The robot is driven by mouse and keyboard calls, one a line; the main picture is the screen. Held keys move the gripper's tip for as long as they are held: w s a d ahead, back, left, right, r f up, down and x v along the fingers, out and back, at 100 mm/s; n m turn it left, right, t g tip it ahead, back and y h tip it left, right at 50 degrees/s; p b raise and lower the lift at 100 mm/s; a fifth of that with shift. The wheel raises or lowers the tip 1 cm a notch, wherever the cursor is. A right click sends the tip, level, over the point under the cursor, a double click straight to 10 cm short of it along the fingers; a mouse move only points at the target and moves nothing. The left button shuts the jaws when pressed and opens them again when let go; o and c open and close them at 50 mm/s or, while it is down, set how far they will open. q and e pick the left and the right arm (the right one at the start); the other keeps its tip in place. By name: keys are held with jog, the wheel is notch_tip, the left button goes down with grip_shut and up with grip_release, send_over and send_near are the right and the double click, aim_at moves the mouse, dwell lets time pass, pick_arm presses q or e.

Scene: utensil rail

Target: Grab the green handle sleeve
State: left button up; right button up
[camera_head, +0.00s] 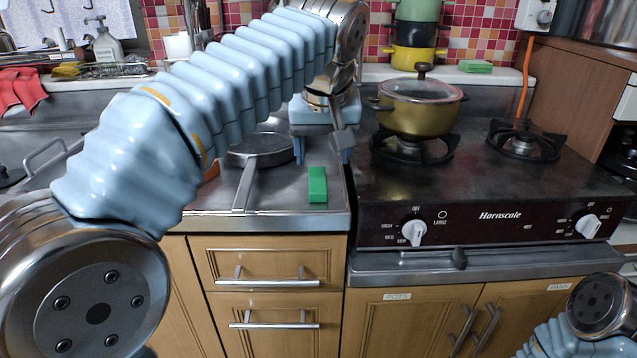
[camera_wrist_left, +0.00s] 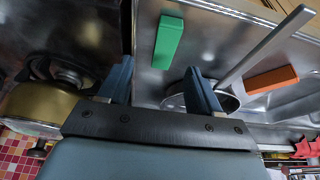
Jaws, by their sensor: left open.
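The green handle sleeve (camera_head: 317,186) is a small block lying on the steel counter, near the counter's front edge and left of the stove. It also shows in the left wrist view (camera_wrist_left: 168,42), beyond the fingertips and between their lines. My left gripper (camera_head: 321,153) points down over the counter behind the sleeve, open and empty, with its fingers apart from the sleeve. In the left wrist view the open fingers (camera_wrist_left: 158,80) show with nothing between them. My right gripper is not in view; only part of my right arm shows at the lower right.
A pan (camera_head: 262,149) lies left of the sleeve, its handle pointing forward. An orange block (camera_wrist_left: 271,80) lies beyond the pan's handle. A lidded pot (camera_head: 420,108) stands on the stove (camera_head: 480,185) to the right.

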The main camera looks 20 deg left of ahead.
aim_at(317, 180)
pick_arm(q)
jog(key=x, duration=0.7)
jog(key=shift+s+a, duration=0.15)
jog(key=shift+a, duration=0.2)
jog(key=shift+r, duration=0.1)
jog(key=c, duration=1.1)
